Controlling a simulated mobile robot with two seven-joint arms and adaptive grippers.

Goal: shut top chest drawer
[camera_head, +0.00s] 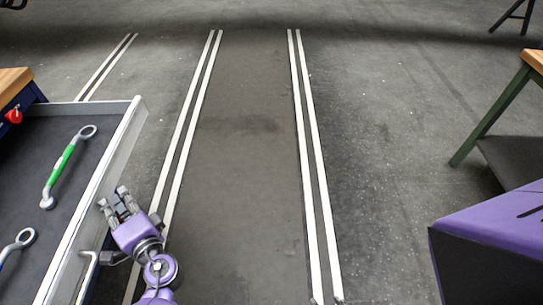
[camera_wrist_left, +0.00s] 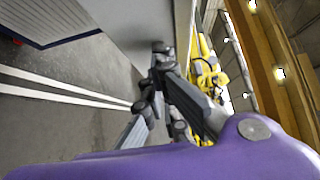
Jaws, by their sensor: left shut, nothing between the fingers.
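The top chest drawer (camera_head: 128,132) stands pulled open at the left of the head view, with its light grey front panel facing right. A bar handle (camera_head: 88,270) shows on the front near the bottom edge. My left gripper (camera_head: 112,197) is at the outer face of the drawer front, with its fingers close to the panel. It is shut with nothing in it. I cannot tell whether it touches the panel. In the left wrist view the fingers (camera_wrist_left: 158,75) are beside a grey panel (camera_wrist_left: 135,25). My right gripper is not in view.
A green-handled wrench (camera_head: 63,165) and another wrench (camera_head: 22,240) lie in the drawer. A wooden-topped blue unit with a red knob (camera_head: 14,116) is behind it. A green-legged table (camera_head: 488,112) stands at the right. The striped floor (camera_head: 250,150) between is clear.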

